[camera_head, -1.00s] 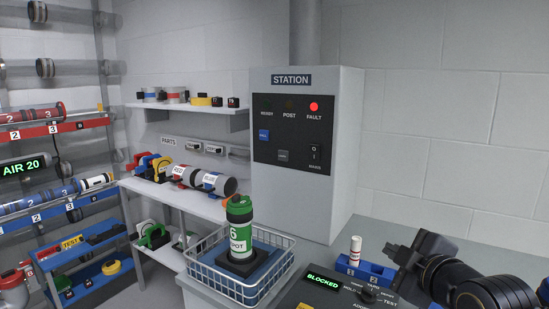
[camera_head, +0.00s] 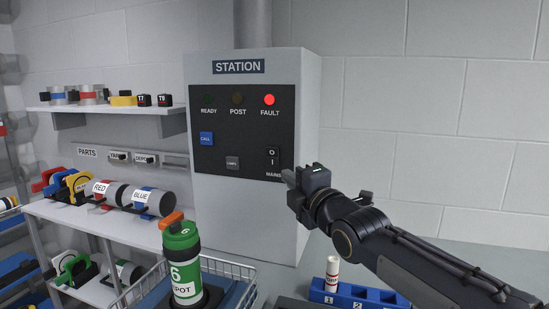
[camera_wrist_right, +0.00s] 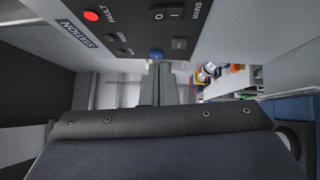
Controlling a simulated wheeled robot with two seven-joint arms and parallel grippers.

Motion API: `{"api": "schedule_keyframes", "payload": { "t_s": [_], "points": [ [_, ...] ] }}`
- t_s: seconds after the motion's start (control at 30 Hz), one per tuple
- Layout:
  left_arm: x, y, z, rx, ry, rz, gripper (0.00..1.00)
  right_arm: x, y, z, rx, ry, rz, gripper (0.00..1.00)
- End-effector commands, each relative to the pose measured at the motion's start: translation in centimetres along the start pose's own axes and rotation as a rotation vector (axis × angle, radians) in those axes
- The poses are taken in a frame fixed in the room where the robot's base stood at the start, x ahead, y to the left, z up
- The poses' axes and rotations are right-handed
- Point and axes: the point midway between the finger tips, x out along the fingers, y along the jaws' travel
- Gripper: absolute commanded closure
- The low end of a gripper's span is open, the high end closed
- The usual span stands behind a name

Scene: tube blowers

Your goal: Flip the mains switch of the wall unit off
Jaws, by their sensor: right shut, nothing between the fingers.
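The station wall unit (camera_head: 305,120) is a grey cabinet with a black panel. Its mains switch (camera_head: 272,158), a black rocker marked O and I, sits at the panel's lower right, above the word MAINS. The switch also shows in the right wrist view (camera_wrist_right: 166,14), near the top. The FAULT lamp (camera_head: 269,100) glows red; READY and POST are dark. My right gripper (camera_head: 287,177) is shut and empty, with its fingertips just right of and below the switch in the head view. Whether they touch the panel cannot be told. The left gripper is out of view.
A blue rack (camera_head: 365,295) with a white-and-red tube (camera_head: 332,272) is under my right arm. Shelves (camera_head: 90,222) with red and blue parts stand at left.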

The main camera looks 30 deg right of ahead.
Motion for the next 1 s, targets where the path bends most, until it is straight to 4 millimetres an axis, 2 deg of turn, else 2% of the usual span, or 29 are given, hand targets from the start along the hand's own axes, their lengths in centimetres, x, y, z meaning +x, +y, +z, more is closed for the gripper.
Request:
{"api": "schedule_keyframes", "payload": {
  "t_s": [0.17, 0.5, 0.8, 1.0],
  "points": [
    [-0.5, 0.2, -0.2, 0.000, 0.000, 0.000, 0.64, 2.8, 0.0, -0.1, 0.001, 0.002, -0.004, 1.00],
    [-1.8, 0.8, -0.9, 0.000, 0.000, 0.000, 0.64, 10.1, 0.1, 0.1, 0.000, 0.001, -0.004, 1.00],
    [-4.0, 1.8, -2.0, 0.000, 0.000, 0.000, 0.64, 11.9, 0.2, 2.5, 0.000, -0.003, -0.003, 1.00],
    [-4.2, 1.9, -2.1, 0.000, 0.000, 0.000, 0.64, 12.3, 0.0, 2.9, 0.001, 0.000, -0.001, 1.00]
  ]
}}
